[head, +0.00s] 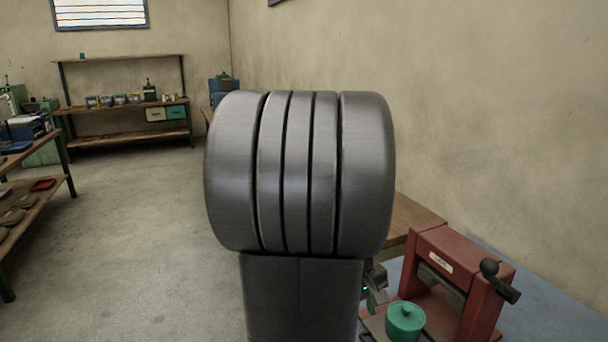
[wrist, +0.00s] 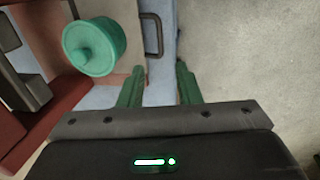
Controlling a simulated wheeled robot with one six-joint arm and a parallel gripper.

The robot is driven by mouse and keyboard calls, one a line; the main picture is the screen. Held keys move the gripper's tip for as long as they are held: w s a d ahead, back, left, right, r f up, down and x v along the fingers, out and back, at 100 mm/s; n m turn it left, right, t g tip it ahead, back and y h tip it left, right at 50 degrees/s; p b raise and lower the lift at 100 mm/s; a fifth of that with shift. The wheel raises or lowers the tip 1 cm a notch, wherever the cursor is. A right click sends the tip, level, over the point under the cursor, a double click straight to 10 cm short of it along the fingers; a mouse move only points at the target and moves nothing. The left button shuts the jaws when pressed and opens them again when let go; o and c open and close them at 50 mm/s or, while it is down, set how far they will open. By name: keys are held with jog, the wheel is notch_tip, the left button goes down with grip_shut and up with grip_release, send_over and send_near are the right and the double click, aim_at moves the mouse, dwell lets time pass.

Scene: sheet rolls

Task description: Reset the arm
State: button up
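My gripper (wrist: 158,80) shows in the wrist view with two green fingers apart and nothing between them. It is over the edge of the blue bench top, with the floor to the right. In the head view my own grey arm fills the middle and hides most of the gripper; only a small part shows beside the red machine. A green lidded pot (head: 405,320) stands at the red machine's base. The same green pot (wrist: 94,46) is up and left of the fingers in the wrist view, apart from them.
The red roller machine (head: 440,275) with a black-knobbed handle stands on a blue bench (head: 560,310) at the right. A shelf rack (head: 125,103) is at the back left. A wooden bench (head: 30,205) with dishes is at the left. The floor (head: 130,240) between is clear.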

jog(key=f, duration=0.3)
jog(key=d+f, duration=0.1)
jog(key=f, duration=0.2)
jog(key=f+b, duration=0.1)
jog(key=f, duration=0.2)
jog(key=shift+w+d+f, duration=0.3)
jog(key=shift+d, duration=0.05)
jog(key=shift+w+d, duration=0.2)
jog(key=shift+d, duration=0.2)
